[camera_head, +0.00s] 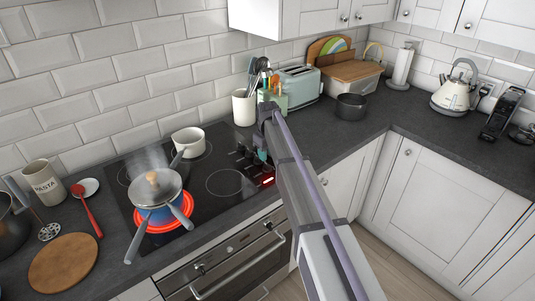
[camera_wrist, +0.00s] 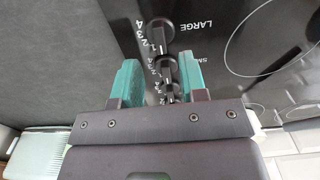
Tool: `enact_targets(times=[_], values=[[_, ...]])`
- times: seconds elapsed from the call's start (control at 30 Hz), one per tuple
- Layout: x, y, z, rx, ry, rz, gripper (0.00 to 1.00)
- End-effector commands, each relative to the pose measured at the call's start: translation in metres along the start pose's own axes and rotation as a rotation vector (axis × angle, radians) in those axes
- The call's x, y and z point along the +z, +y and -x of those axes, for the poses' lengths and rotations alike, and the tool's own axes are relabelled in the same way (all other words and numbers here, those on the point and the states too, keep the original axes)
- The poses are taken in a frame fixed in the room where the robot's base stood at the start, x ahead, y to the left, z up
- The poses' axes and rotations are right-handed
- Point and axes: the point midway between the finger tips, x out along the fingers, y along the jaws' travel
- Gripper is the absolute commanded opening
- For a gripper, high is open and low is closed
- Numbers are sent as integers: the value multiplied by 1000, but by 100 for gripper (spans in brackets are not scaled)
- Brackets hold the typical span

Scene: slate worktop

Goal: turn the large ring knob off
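The knob labelled LARGE (camera_wrist: 160,30) is a dark round knob with a raised bar at the top of the wrist view, with numbers beside it. Its exact setting is hard to read. My gripper (camera_wrist: 159,66) has two teal fingers spread apart with nothing held. A second knob (camera_wrist: 167,65) appears between the fingertips, and the LARGE knob appears beyond them; contact cannot be told. In the head view the gripper is over the hob's right side, partly hidden by my arm. A front ring (camera_head: 184,217) glows red under a blue pot (camera_head: 157,215).
The lidded pot steams, its handles sticking out. A white saucepan (camera_head: 188,142) stands on the back of the black hob (camera_head: 212,164). A red light (camera_head: 268,181) glows near the hob's right edge. A utensil crock (camera_head: 243,107) and toaster (camera_head: 300,86) stand behind my gripper.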

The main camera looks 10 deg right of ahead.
Motion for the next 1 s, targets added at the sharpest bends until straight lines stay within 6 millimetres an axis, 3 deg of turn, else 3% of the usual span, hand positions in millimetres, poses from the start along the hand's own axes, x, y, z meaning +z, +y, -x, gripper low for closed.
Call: enact_targets(times=[0.03,0.2,0.57,0.67,0.77,0.9,1.0], values=[[0,0,28,0,0,0,39],[0,0,57,0,0,0,39],[0,0,57,0,0,-2,39],[6,-3,57,0,0,-83,39],[68,-36,56,0,-1,-220,39],[182,-98,52,1,-1,-399,39],[251,-136,49,1,-1,-478,39]])
